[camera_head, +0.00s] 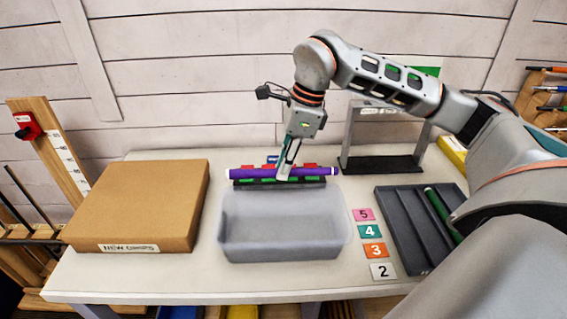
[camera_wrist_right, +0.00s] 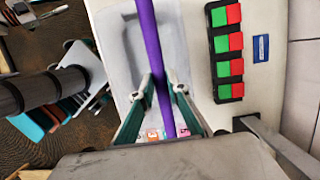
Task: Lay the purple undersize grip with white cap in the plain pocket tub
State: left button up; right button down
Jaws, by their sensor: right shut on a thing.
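The purple grip (camera_head: 252,173) lies level across my right gripper (camera_head: 287,174), with a pale cap at its right end. The right gripper points down and is shut on the grip near its middle. It holds the grip above the back edge of the plain translucent tub (camera_head: 285,222), which looks empty. In the right wrist view the purple grip (camera_wrist_right: 148,35) runs between the two fingers (camera_wrist_right: 163,85), with the pale tub (camera_wrist_right: 180,50) below it. My left gripper is in neither view.
A black strip with red and green blocks (camera_wrist_right: 229,70) stands just behind the tub. A cardboard box (camera_head: 140,205) is on the left. A grey divided tray (camera_head: 405,225) with a green grip (camera_head: 439,208) and numbered cards (camera_head: 373,250) are on the right. A grey stand (camera_head: 385,164) is behind.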

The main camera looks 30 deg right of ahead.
jog(key=shift+w, duration=0.1)
